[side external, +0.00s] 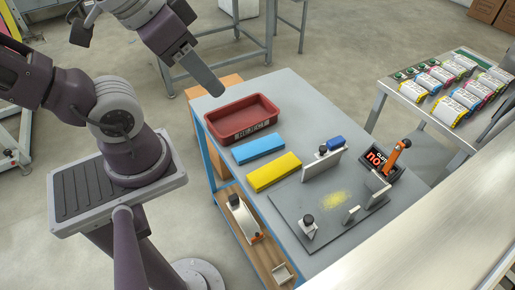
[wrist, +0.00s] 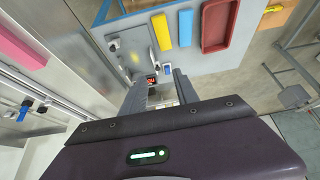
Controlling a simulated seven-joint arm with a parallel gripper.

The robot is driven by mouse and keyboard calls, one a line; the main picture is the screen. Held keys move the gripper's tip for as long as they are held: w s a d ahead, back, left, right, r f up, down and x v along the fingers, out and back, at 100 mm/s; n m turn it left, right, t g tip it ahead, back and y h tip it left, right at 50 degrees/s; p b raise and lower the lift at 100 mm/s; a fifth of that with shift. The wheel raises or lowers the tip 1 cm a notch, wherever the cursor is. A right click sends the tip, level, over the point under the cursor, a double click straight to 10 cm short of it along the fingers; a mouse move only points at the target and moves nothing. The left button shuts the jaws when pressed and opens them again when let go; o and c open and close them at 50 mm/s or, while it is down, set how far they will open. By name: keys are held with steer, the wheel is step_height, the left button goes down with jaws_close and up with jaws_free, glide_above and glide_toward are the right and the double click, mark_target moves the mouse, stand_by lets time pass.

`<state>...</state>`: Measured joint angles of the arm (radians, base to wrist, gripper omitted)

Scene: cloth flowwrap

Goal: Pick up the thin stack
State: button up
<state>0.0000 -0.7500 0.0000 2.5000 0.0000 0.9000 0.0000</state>
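Two flat stacks lie side by side on the grey table: a blue stack (side external: 258,148) and a yellow stack (side external: 273,171) nearer the fixture plate. The blue one looks slightly thinner, but I cannot tell for sure. In the wrist view the yellow stack (wrist: 158,32) and the blue stack (wrist: 186,28) show near the top, beyond my fingers. My gripper (side external: 214,88) is high above the floor beyond the table's far left corner, apart from both stacks. In the wrist view my gripper (wrist: 160,88) has its fingers apart with nothing between them.
A red reject tray (side external: 241,117) sits beside the blue stack. A grey fixture plate (side external: 328,205) with upright plates, dark knobs and a yellow powder patch lies toward the front. A side table (side external: 478,128) holds several colourful packs.

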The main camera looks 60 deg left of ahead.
steer(key=o, duration=0.9)
